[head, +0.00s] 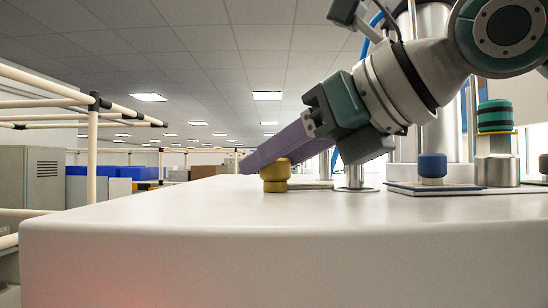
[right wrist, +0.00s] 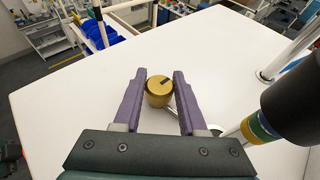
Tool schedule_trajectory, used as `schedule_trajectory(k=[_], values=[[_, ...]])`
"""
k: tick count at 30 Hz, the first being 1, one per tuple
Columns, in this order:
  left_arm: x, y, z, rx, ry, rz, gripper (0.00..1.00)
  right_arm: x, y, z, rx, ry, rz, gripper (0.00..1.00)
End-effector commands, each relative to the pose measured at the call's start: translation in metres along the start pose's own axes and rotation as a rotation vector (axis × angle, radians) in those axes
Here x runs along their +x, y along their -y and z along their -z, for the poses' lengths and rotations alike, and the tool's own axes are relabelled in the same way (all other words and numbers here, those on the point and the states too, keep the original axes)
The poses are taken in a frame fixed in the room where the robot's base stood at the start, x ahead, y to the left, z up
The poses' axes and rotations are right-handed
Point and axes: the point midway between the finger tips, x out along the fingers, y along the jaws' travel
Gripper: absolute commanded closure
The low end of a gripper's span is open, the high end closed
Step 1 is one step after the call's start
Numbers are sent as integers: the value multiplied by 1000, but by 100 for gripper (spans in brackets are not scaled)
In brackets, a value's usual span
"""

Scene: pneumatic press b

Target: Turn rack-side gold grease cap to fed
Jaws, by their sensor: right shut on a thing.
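The gold grease cap (head: 276,178) stands upright near the left end of the white top surface. In the right wrist view the gold cap (right wrist: 158,98) shows a round top with a short dark mark. My right gripper (head: 258,158) comes down from the upper right with its purple fingers at the cap. The fingers hide part of the cap in the head view. My left gripper is not in view.
A blue cap (head: 432,166) and a green-topped fitting (head: 496,118) stand to the right on the white top (head: 200,215). A metal post (head: 357,176) rises beside the gold cap. The top left of the cap is clear. A pipe-frame rack (head: 92,150) stands beyond at left.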

Motion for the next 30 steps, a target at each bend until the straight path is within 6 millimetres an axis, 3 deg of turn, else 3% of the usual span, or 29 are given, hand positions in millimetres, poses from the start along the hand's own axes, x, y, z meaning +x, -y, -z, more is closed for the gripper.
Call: schedule_trajectory(k=[14, 30], values=[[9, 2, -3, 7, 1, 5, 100, 1, -2, 0, 57, 4, 146, 100], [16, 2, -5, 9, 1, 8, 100, 1, -2, -2, 249, 5, 609, 100]])
